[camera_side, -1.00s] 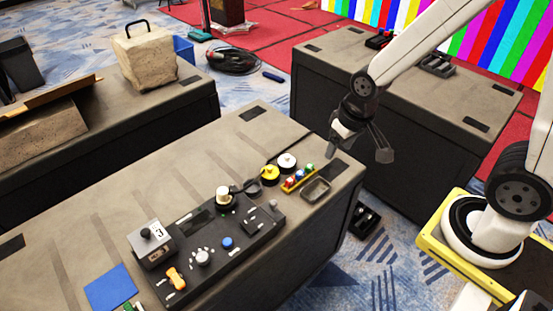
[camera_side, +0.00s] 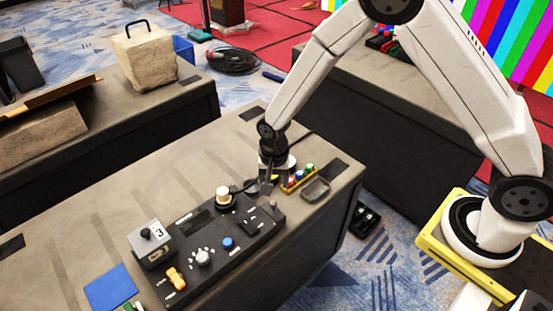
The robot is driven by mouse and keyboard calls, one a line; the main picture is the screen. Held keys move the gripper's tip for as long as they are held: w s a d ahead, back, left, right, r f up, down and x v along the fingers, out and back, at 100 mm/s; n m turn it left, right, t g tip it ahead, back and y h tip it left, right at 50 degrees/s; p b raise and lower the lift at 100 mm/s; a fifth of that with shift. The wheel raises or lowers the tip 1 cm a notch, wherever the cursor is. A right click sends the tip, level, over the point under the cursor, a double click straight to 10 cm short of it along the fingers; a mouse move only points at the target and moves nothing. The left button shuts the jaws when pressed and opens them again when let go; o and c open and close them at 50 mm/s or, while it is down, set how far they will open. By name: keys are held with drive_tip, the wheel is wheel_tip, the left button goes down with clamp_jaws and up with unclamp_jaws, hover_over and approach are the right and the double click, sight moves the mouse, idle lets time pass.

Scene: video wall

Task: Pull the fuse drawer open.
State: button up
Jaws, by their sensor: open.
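The black control panel (camera_side: 215,255) lies on the near case, with a white-topped round knob (camera_side: 223,196), a blue button (camera_side: 228,243), a grey knob (camera_side: 203,258) and an orange handle (camera_side: 176,278). A grey box marked 3 (camera_side: 151,245) stands at its left end. I cannot tell which part is the fuse drawer. My gripper (camera_side: 268,183) is open, pointing down just beyond the panel's far right end. It is small in the picture, and I cannot tell whether it touches anything. It partly hides the tape rolls there.
A yellow holder with coloured pieces (camera_side: 300,177) and a small grey tray (camera_side: 315,189) sit right of my gripper. A blue mat (camera_side: 110,288) lies at the case's near left. The near case's far left top is clear.

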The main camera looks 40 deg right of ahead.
sight(273, 202)
drive_tip(key=shift+a+f, duration=0.1)
drive_tip(key=shift+f, duration=0.1)
drive_tip(key=shift+f, duration=3.9)
clamp_jaws()
